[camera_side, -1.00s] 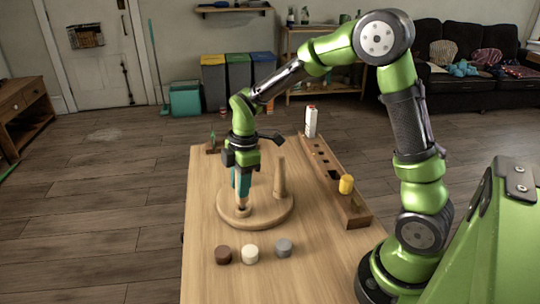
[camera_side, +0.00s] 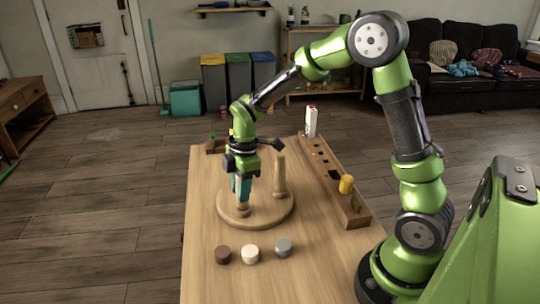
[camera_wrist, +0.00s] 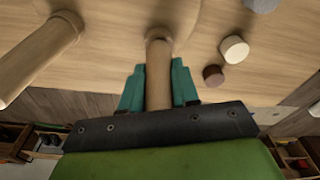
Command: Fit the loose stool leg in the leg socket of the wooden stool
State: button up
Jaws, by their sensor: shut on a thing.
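My gripper (camera_side: 243,186) is shut on the loose stool leg (camera_side: 243,209), a pale wooden peg held upright over the front left of the round wooden stool (camera_side: 272,213). In the wrist view the leg (camera_wrist: 158,78) stands between the teal fingers, its far end at or very near the stool surface. Whether that end is inside the leg socket cannot be told; the socket is hidden by the leg. Another leg (camera_side: 279,177) stands upright on the stool, right of my gripper, and it also shows at the wrist view's left (camera_wrist: 40,58).
Brown (camera_side: 222,254), white (camera_side: 250,254) and grey (camera_side: 283,248) round pieces lie in front of the stool. A long wooden rack (camera_side: 342,195) with a yellow piece (camera_side: 346,184) and a white carton (camera_side: 311,122) runs along the right table edge.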

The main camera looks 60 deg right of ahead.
jog(key=shift+f, duration=0.3)
jog(key=o, duration=1)
notch_tip(320, 180, up, 16)
jog(key=d, duration=0.2)
jog(key=s+a+m+t, duration=0.4)
jog(key=s+m+t, duration=0.2)
jog(key=s+m, duration=1)
jog(key=shift+s+r+m+t+y, duration=0.3)
jog(key=shift+r+m+y, duration=0.1)
jog(key=shift+m, duration=0.1)
